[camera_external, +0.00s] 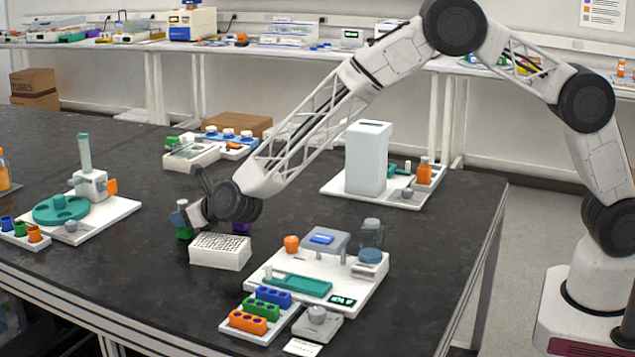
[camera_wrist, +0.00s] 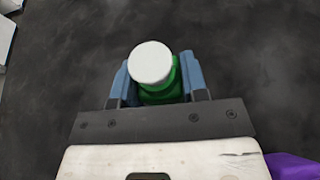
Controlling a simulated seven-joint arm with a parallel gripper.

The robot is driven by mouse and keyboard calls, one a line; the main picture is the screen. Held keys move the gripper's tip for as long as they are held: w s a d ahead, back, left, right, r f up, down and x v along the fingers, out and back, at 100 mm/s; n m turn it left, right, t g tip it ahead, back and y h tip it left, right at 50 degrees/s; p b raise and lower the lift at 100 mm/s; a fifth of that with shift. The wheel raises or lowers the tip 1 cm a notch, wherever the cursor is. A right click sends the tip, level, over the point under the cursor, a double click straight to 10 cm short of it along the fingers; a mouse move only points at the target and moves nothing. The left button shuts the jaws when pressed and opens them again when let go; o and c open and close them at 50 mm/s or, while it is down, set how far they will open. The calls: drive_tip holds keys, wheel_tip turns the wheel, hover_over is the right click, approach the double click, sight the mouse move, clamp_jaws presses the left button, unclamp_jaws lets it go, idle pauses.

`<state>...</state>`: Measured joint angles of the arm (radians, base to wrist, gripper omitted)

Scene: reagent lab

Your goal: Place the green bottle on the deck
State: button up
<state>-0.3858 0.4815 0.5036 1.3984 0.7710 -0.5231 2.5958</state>
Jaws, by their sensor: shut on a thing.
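The green bottle (camera_wrist: 180,92) with a white cap (camera_wrist: 150,63) is between the two blue fingers of my gripper (camera_wrist: 163,80) in the wrist view. My gripper is shut on it. In the outside view my gripper (camera_external: 180,214) is low over the dark table, and the green bottle (camera_external: 184,234) shows just below it, mostly hidden. I cannot tell whether its bottom touches the table. Several white platforms could be the deck: one at the front (camera_external: 352,300), one at the left (camera_external: 95,232) and one at the back right (camera_external: 340,187).
A white rack with holes (camera_external: 218,262) stands just right of and in front of the bottle. A purple thing (camera_external: 242,227) is close behind my gripper; purple also shows at the wrist view's lower right (camera_wrist: 292,166).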

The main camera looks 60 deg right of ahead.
drive_tip(key=shift+f, duration=0.1)
drive_tip(key=o, duration=1)
drive_tip(key=shift+s+r, duration=0.4)
drive_tip(key=shift+s, duration=0.15)
drive_tip(key=shift+v, duration=5.4)
